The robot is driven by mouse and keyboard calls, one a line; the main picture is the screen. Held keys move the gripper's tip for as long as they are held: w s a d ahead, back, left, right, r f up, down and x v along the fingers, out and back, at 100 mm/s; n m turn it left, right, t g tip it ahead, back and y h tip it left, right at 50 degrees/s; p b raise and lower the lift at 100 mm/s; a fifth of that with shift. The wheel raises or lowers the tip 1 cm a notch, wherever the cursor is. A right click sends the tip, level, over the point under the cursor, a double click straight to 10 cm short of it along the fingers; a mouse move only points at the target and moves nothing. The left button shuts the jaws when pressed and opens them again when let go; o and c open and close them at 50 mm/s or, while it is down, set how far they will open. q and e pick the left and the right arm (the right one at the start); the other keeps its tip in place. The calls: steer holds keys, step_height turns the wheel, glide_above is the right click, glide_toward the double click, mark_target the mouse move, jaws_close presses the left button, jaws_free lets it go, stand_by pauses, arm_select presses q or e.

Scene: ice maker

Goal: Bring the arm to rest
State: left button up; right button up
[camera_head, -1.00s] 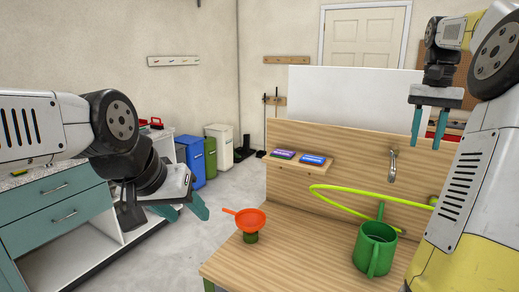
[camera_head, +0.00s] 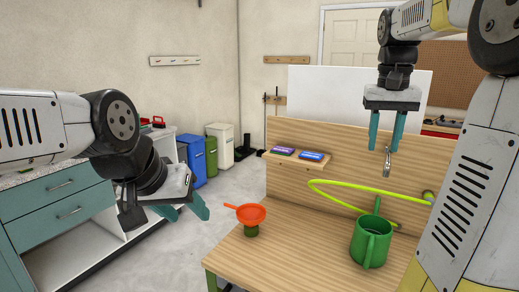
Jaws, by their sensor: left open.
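My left gripper (camera_head: 188,212) hangs at the left in the head view, fingers apart and empty, short of the workbench's left edge. My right gripper (camera_head: 386,135) is raised at the upper right, fingers pointing down, spread apart with nothing between them. In the picture it appears just above the metal tap (camera_head: 387,165) on the wooden back panel. I cannot tell how far in front of the panel it is.
The wooden workbench (camera_head: 300,255) holds a green watering can (camera_head: 371,245), a lime hose (camera_head: 335,197) and an orange funnel (camera_head: 251,214) on a small green holder. A small shelf (camera_head: 285,165) carries two boxes. Bins (camera_head: 219,145) and a teal cabinet (camera_head: 55,205) stand at left.

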steer(key=s+a+f+n+t+y, duration=0.1)
steer(key=s+a+f+t, duration=0.1)
steer(key=s+a+f, duration=0.3)
steer(key=s+a+f+n+t+y, duration=0.2)
steer(key=s+a+f+t, duration=0.1)
steer(key=s+a, duration=0.6)
steer(key=shift+s+a+f+n, duration=0.15)
steer(key=shift+a+f+n, duration=0.15)
steer(key=shift+a+f, duration=0.45)
